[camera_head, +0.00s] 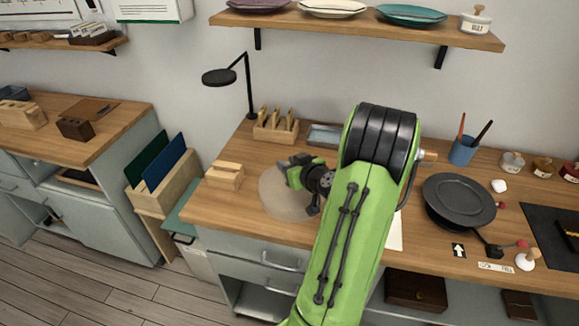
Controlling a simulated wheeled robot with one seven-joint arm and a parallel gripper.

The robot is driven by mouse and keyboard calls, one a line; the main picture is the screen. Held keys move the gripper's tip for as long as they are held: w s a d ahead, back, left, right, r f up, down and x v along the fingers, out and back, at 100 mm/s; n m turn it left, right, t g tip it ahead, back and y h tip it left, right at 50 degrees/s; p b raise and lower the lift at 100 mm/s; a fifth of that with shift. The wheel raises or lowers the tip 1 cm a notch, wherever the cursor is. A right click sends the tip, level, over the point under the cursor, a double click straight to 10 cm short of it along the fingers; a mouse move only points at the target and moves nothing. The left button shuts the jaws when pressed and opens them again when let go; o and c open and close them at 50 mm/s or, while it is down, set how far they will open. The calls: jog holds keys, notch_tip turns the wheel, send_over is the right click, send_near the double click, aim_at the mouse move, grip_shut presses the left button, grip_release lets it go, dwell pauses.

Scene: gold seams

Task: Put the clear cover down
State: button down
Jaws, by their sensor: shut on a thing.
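The clear cover (276,201) shows as a pale, see-through round shape over the left part of the workbench, near its front edge. My gripper (290,172), green and black, is at the cover's upper part and is shut on it. The fingertips and the exact grip point are too small to make out. My green arm reaches in from the bottom and hides the bench to the right of the cover. I cannot tell whether the cover's rim touches the bench top.
A wooden block (225,176) stands just left of the cover. A slotted wooden holder (276,126), a black lamp (249,90) and a grey tray (324,135) are behind. A dark round plate (459,198) and a blue cup (462,152) stand to the right.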

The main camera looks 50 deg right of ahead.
jog(key=c, duration=0.8)
grip_release()
jog(key=shift+c, duration=0.2)
